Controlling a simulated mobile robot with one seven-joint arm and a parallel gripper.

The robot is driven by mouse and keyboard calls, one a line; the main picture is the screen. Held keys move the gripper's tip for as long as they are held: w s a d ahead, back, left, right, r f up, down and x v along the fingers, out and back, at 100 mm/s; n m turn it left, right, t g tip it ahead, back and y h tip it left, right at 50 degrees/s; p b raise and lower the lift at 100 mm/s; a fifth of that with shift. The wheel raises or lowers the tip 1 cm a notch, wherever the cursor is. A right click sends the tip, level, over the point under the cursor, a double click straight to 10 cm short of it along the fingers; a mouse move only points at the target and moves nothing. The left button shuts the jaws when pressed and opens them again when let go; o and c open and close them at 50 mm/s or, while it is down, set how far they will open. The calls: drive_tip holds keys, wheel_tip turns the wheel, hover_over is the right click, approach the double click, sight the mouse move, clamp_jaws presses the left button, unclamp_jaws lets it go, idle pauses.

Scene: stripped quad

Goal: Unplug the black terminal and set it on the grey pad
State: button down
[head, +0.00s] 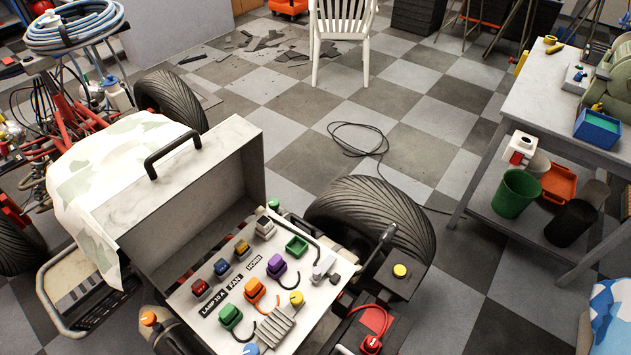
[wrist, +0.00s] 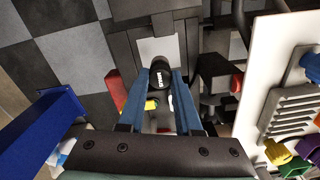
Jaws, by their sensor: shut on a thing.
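In the wrist view the black terminal (wrist: 160,77) is a dark, rounded piece with small pale lettering. It sits between the two blue fingertips of my gripper (wrist: 160,84), which is shut on it. A light grey square (wrist: 158,47), which looks like the grey pad, lies just beyond the terminal and is partly hidden by it. I cannot tell whether the terminal touches it. Neither my gripper nor the black terminal shows in the head view.
A panel (head: 240,300) with coloured plugs stands close by, its edge at the right in the wrist view. A red terminal (head: 371,343) with a red cable and a yellow button (head: 399,270) are near. An open metal lid (head: 200,195) rises behind the panel.

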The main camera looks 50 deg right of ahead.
drive_tip(key=shift+f, duration=0.1)
drive_tip(key=shift+f+b, duration=1.15)
drive_tip(key=shift+f, duration=0.75)
drive_tip(key=shift+f+b, duration=0.3)
drive_tip(key=shift+f, duration=0.2)
drive_tip(key=c, duration=0.5)
unclamp_jaws()
wheel_tip(320, 180, up, 13)
drive_tip(key=shift+r+p, duration=0.1)
drive_tip(key=shift+p, duration=1)
